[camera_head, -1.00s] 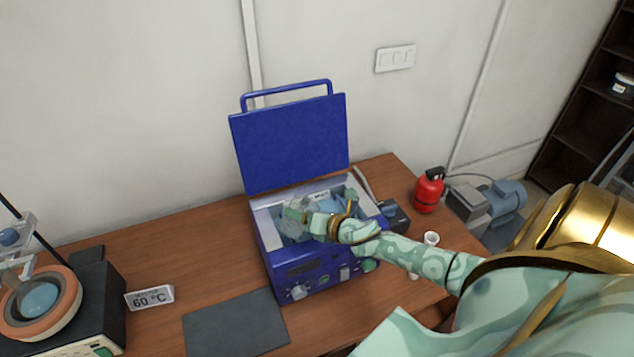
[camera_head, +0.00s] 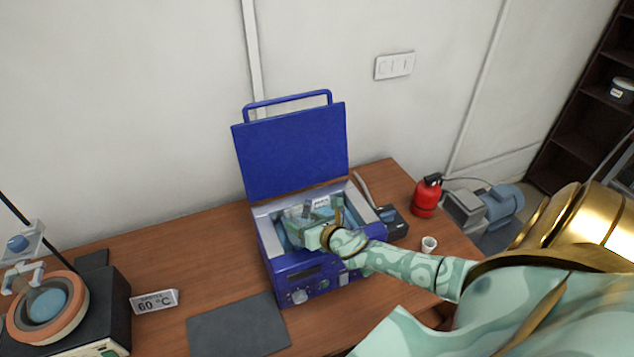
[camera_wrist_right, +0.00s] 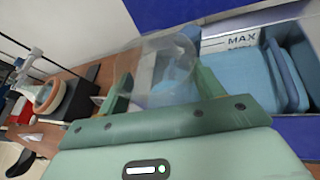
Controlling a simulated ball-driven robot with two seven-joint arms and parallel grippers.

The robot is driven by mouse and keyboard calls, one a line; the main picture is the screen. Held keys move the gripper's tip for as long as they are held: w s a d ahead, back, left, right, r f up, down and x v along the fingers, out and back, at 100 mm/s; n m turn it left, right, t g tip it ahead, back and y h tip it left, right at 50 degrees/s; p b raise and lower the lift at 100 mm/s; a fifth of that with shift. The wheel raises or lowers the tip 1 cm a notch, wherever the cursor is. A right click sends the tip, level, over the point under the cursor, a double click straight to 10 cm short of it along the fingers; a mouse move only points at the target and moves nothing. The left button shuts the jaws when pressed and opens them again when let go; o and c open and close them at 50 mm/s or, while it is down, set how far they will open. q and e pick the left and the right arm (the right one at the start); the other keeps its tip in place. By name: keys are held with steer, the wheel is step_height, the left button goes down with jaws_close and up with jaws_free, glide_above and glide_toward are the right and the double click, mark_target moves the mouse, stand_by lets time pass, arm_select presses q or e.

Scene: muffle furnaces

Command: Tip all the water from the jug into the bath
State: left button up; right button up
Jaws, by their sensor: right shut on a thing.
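The blue bath (camera_head: 318,282) stands on the bench with its lid (camera_head: 292,150) raised. Blue water (camera_wrist_right: 252,78) and a MAX label show inside it in the right wrist view. My right gripper (camera_head: 312,218) is over the bath opening. Its two fingers (camera_wrist_right: 163,88) are shut on a clear jug (camera_wrist_right: 165,62), which lies between them beside the bath's inner wall. The jug is hard to make out in the head view, and I cannot tell how much water is in it or its exact tilt. My left gripper is not in view.
A heating unit with an orange-rimmed bowl (camera_head: 78,310) and a 60 °C sign (camera_head: 154,301) are at the left. A dark mat (camera_head: 238,328) lies in front. A red extinguisher-like bottle (camera_head: 426,196), white cup (camera_head: 429,244) and pump (camera_head: 490,205) are at the right.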

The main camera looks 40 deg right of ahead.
steer(key=shift+d+n+h+p, duration=0.15)
steer(key=shift+n+h+p, duration=0.25)
steer(key=shift+n+p, duration=0.1)
steer(key=shift+d+f+n, duration=0.1)
steer(key=shift+f+n, duration=0.15)
steer(key=shift+n, duration=0.15)
step_height(320, 180, up, 5)
steer(key=p, duration=0.5)
steer(key=shift+r, duration=0.1)
